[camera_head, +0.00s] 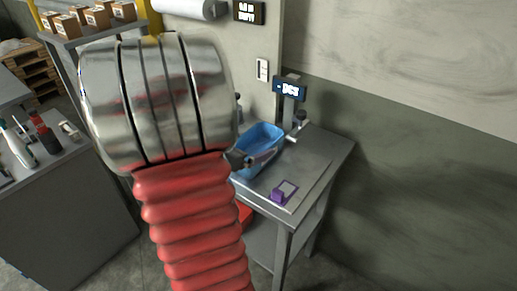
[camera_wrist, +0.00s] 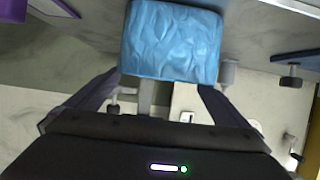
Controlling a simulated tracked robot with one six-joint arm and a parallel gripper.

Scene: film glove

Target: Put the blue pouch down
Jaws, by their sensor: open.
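The blue pouch (camera_wrist: 170,40) shows in the wrist view as a crinkled, glossy light-blue block at the top centre. My gripper (camera_wrist: 160,84) is open, with its two dark fingers spread apart and their tips by the pouch's lower edge. I cannot tell whether they touch it. In the head view a blue shape (camera_head: 262,136) is at the back of the grey metal table (camera_head: 314,171). My gripper (camera_head: 252,160) is in front of it, mostly hidden by my arm. What is under the pouch is hidden.
A purple item (camera_head: 284,191) lies at the table's front. A dark display (camera_head: 290,89) stands on a post behind. The table's right part is clear, with a wall beyond. A bench with bottles (camera_head: 47,138) and a shelf with boxes (camera_head: 88,17) are on the left.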

